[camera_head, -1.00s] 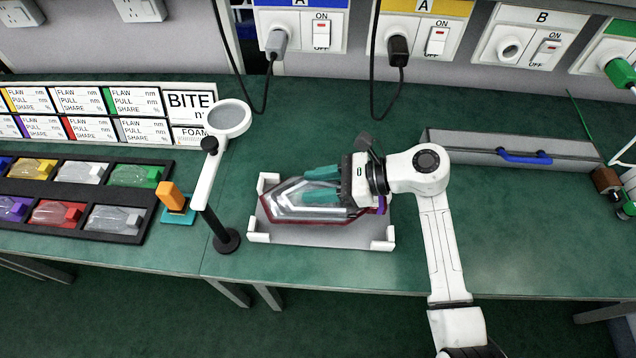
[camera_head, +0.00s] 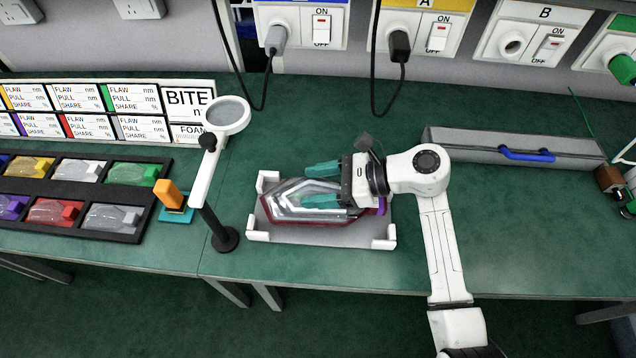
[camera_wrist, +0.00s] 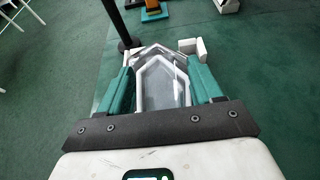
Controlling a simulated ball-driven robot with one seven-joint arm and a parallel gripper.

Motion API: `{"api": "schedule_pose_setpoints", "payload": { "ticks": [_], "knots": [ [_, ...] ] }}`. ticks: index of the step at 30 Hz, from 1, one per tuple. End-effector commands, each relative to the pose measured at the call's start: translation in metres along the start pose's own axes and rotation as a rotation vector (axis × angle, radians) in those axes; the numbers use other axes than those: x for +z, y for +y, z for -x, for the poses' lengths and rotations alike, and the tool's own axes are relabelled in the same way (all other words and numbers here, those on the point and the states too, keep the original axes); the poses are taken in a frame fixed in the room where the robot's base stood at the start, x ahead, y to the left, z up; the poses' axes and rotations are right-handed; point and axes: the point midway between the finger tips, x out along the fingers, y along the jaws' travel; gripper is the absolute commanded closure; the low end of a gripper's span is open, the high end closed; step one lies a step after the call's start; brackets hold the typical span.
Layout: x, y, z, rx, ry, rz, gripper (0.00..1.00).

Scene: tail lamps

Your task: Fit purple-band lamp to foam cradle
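The purple-band lamp (camera_head: 285,211), a pointed clear lens with white inner strips and a dark red edge, lies flat in the foam cradle (camera_head: 312,238). Its purple band (camera_head: 382,206) shows at the right end, partly hidden by my gripper. The cradle is a pale plate with white corner blocks; one corner block (camera_wrist: 190,46) shows in the wrist view. My gripper (camera_head: 321,185) is over the lamp, its teal fingers spread along either side. In the wrist view the lens (camera_wrist: 165,75) lies between the fingers, which look apart from it.
A magnifier stand (camera_head: 224,238) rises just left of the cradle. An orange block on a teal base (camera_head: 170,195) and a black tray of small coloured lamps (camera_head: 150,200) are farther left. A grey case (camera_head: 470,148) lies back right.

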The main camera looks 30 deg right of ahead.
Motion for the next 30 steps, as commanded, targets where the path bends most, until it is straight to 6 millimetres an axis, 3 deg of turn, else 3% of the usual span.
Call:
{"api": "schedule_pose_setpoints", "payload": {
  "ticks": [11, 14, 24, 30],
  "knots": [
    [-0.001, 0.0, 0.004, -0.001, 0.001, -0.001, 0.3],
    [-0.001, -0.001, 0.015, -0.002, 0.001, 0.0, 0.3],
    [-0.001, -0.001, 0.079, -0.003, 0.001, 0.001, 0.3],
    [-0.001, -0.001, 0.102, -0.002, 0.001, 0.0, 0.3]
  ]
}}
